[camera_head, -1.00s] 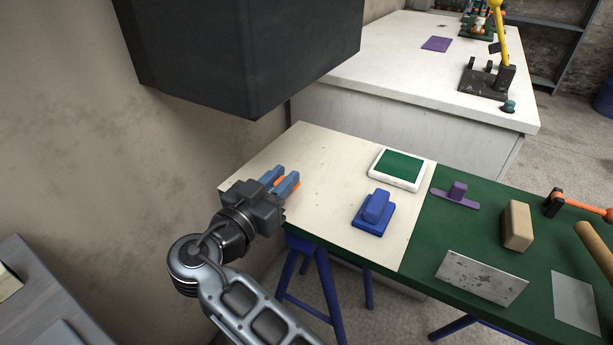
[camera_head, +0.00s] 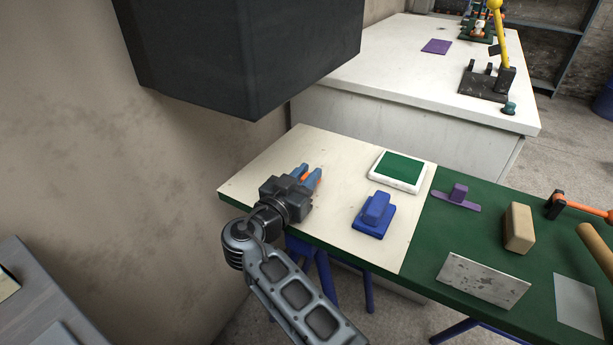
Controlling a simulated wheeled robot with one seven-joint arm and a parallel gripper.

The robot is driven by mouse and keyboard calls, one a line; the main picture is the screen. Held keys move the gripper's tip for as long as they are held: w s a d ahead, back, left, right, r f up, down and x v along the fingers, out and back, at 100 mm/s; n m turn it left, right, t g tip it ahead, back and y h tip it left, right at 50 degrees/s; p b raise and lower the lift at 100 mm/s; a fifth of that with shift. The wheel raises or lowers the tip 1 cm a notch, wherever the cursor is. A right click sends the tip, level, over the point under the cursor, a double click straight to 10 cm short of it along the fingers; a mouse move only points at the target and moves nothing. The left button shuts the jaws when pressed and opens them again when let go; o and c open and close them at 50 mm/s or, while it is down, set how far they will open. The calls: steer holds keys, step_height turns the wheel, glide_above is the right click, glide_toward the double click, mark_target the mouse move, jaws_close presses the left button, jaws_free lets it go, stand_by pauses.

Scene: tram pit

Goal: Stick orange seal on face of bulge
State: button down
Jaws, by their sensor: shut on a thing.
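My gripper (camera_head: 309,174) is above the cream left part of the bench. Its blue fingers are shut on a small orange thing, which I take for the orange seal (camera_head: 305,178). Only a strip of the seal shows between the fingers; the rest is hidden. A large dark box-like block (camera_head: 245,60) juts out at the upper left, beside the wall. It may be the bulge, but I cannot tell for sure. My gripper is below it and apart from it.
The bench (camera_head: 345,155) holds a green-topped white pad (camera_head: 400,168), a blue block with a handle (camera_head: 374,213), a purple piece (camera_head: 458,193), a tan block (camera_head: 518,228) and a grey plate (camera_head: 483,279). A white counter (camera_head: 400,70) stands behind. The bench's back-left corner is clear.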

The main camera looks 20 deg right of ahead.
steer(key=shift+f+b, duration=0.2)
steer(key=shift+b, duration=0.2)
steer(key=c, duration=1)
jaws_free()
steer(key=shift+o, duration=0.2)
steer(key=shift+r+p, duration=0.25)
steer(key=shift+p, duration=0.7)
